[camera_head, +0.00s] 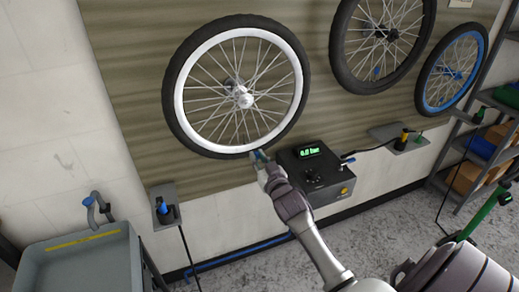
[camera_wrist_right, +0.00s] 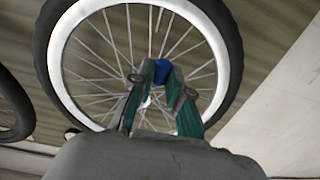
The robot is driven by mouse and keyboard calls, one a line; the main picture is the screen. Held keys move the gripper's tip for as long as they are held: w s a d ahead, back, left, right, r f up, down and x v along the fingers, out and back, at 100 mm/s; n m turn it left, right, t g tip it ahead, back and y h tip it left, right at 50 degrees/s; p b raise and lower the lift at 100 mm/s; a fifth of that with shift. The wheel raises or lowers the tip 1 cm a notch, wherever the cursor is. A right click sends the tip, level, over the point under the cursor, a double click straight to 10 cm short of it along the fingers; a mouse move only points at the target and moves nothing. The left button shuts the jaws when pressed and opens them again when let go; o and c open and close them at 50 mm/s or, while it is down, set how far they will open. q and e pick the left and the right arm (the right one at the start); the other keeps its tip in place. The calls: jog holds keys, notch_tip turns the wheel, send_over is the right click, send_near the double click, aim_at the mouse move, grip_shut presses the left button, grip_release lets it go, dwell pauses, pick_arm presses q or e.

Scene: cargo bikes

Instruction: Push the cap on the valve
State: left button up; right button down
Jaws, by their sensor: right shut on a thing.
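My right gripper (camera_head: 259,156) is at the lower rim of the white-rimmed wheel (camera_head: 180,100), which is mounted on the corrugated panel. Its fingers (camera_wrist_right: 163,75) are shut on a small blue cap, which shows between the fingertips in the right wrist view (camera_wrist_right: 160,71). In the head view, a bit of blue shows at the fingertips, in front of the tyre and rim edge. The valve is not clearly visible; the gripper covers that part of the rim. I cannot tell whether the cap touches the valve. My left gripper is not in view.
A black pump box (camera_head: 325,185) with a green display is just right of my gripper. A black-rimmed wheel (camera_head: 339,55) and a blue-rimmed wheel (camera_head: 424,95) hang to the right. Small shelves (camera_head: 165,205) (camera_head: 405,143) hold tools. A grey sink (camera_head: 80,262) is lower left.

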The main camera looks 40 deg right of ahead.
jog(key=shift+w+d+r+h+b, duration=0.2)
jog(key=shift+w+d, duration=0.15)
jog(key=shift+w, duration=0.2)
jog(key=shift+w+d+r+h+b, duration=0.1)
jog(key=shift+w+d+r+b, duration=0.15)
jog(key=shift+w, duration=0.25)
pick_arm(q)
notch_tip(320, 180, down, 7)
jog(key=b, duration=0.6)
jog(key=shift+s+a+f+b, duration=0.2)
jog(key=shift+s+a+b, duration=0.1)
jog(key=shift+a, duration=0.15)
pick_arm(e)
jog(key=shift+x, duration=5.95)
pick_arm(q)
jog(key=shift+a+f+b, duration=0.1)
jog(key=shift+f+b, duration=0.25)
pick_arm(e)
jog(key=shift+f, duration=0.85)
